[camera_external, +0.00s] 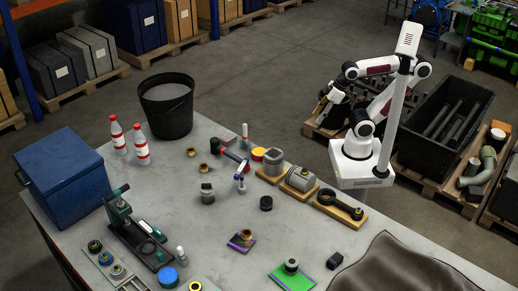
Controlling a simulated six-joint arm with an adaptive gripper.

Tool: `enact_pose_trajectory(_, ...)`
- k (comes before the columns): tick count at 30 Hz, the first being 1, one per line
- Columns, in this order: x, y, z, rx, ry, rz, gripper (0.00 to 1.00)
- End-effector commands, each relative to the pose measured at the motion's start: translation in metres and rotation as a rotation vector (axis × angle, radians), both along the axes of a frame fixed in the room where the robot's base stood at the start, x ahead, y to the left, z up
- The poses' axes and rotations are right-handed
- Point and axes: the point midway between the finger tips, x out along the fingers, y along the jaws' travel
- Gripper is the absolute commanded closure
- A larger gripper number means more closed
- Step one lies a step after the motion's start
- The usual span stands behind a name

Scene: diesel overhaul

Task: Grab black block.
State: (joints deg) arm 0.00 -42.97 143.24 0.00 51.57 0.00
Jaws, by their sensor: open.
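A small black block (334,260) lies on the grey workbench near its front right, just left of a brown cloth. It has rounded edges and nothing touches its top. My gripper (321,110) is at the end of my folded arm, left of my base and beyond the bench's far right edge. It is far from the block and holds nothing that I can see. Its fingers are small and dark, so their spacing is hard to make out.
The brown cloth (400,268) covers the front right corner. A green plate (291,277) with a part on it lies left of the block. A black bucket (168,108) and blue box (62,172) stand further left.

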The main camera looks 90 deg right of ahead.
Motion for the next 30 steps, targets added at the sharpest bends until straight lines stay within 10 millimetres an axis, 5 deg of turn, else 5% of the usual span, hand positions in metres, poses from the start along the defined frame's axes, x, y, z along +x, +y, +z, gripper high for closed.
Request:
enact_pose_trajectory(14,0.020,0.019,0.005,0.026,-0.025,0.057,0.56)
enact_pose_trajectory(20,0.056,0.060,0.014,0.080,-0.075,0.157,0.56)
enact_pose_trajectory(30,0.116,0.158,0.027,0.193,-0.172,0.327,0.56)
